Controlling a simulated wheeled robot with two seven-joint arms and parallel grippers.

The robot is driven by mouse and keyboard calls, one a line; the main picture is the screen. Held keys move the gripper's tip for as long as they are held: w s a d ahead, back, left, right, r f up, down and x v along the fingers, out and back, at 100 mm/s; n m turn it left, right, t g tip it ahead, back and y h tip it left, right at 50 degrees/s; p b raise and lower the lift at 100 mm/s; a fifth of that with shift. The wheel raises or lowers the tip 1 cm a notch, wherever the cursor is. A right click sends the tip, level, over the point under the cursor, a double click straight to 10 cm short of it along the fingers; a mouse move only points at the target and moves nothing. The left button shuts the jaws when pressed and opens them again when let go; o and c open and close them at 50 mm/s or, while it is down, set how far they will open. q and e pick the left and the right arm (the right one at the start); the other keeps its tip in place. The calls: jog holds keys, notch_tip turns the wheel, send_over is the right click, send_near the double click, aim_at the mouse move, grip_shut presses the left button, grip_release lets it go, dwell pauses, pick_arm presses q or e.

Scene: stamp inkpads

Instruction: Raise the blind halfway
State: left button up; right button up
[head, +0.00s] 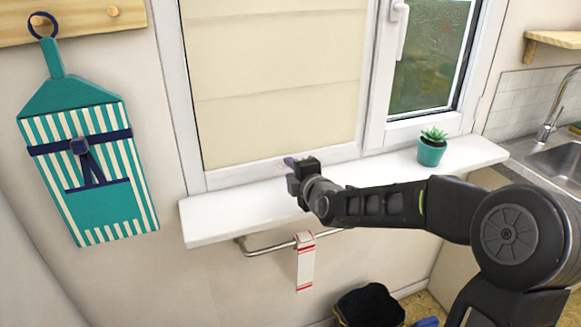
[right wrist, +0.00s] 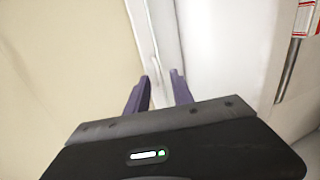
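The beige blind (head: 275,75) hangs down over the left window pane, its lower edge close to the bottom of the white frame. In the right wrist view the blind (right wrist: 60,70) fills the left side. My right gripper (head: 291,163) is in front of the blind's lower part, just above the sill. In the right wrist view its two purple fingers (right wrist: 160,88) are apart, with the white window frame behind the gap and nothing visibly held. Whether the fingertips touch the blind or frame cannot be told. My left gripper is out of view.
A white sill (head: 230,212) runs below the window, with a potted plant (head: 432,147) at its right. Under it is a rail (head: 260,250) with a hanging white and red strip (head: 305,265). A striped apron (head: 90,170) hangs left; a sink (head: 560,165) is right.

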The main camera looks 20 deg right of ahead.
jog(key=shift+w+f, duration=0.15)
jog(key=shift+w, duration=0.45)
grip_shut()
dwell(1.1)
